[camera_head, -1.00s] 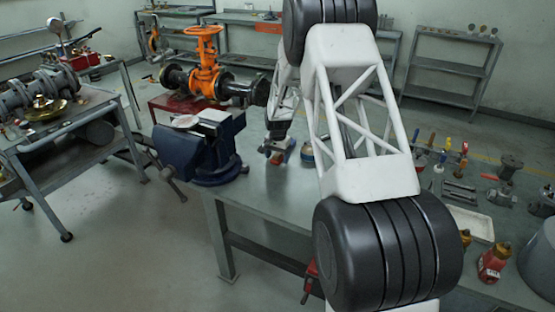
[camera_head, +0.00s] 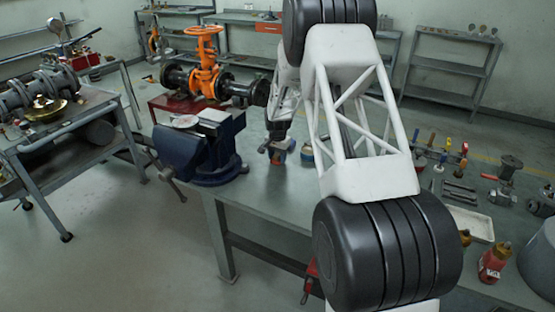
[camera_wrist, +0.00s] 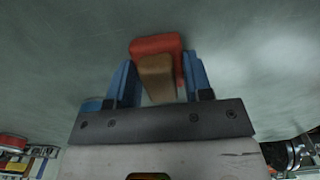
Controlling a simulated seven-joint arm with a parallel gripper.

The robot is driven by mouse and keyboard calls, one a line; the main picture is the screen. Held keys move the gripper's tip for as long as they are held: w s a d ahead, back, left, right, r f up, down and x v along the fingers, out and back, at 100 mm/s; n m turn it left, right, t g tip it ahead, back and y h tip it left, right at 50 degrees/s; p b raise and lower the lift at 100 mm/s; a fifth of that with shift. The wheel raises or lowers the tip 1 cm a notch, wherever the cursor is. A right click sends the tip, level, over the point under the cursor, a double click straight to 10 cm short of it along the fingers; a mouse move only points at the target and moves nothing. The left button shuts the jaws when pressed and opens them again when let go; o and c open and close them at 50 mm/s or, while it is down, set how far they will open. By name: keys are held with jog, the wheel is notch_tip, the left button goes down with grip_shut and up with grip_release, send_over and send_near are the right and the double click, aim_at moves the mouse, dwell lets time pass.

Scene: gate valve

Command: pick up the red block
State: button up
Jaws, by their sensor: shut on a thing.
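In the wrist view the red block (camera_wrist: 155,44) sits between the two blue fingers of my gripper (camera_wrist: 160,80). A brown surface (camera_wrist: 158,78) shows in front of the red part; I cannot tell whether it is a face of the block or a separate piece. My gripper is shut on the block. In the head view my gripper (camera_head: 277,149) is small, just above the workbench (camera_head: 262,188), right of the blue vise. The block is barely readable there, mostly hidden by the fingers.
The blue vise (camera_head: 200,158) stands close left of my gripper. The orange gate valve (camera_head: 204,72) is behind it. A small round tin (camera_head: 307,154) stands just right of my gripper. The bench front is clear.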

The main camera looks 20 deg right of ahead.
aim_at(278, 155)
jog(key=shift+r, duration=0.2)
jog(key=shift+r, duration=0.6)
jog(key=shift+s+r, duration=0.25)
jog(key=shift+r, duration=0.3)
jog(key=shift+s+r, duration=0.2)
jog(key=shift+r, duration=0.35)
jog(key=s, duration=0.5)
jog(key=s+a+r, duration=0.1)
jog(key=s, duration=0.4)
jog(key=s+a, duration=0.1)
jog(key=s, duration=0.4)
jog(key=shift+a+r, duration=0.1)
jog(key=shift+r, duration=0.05)
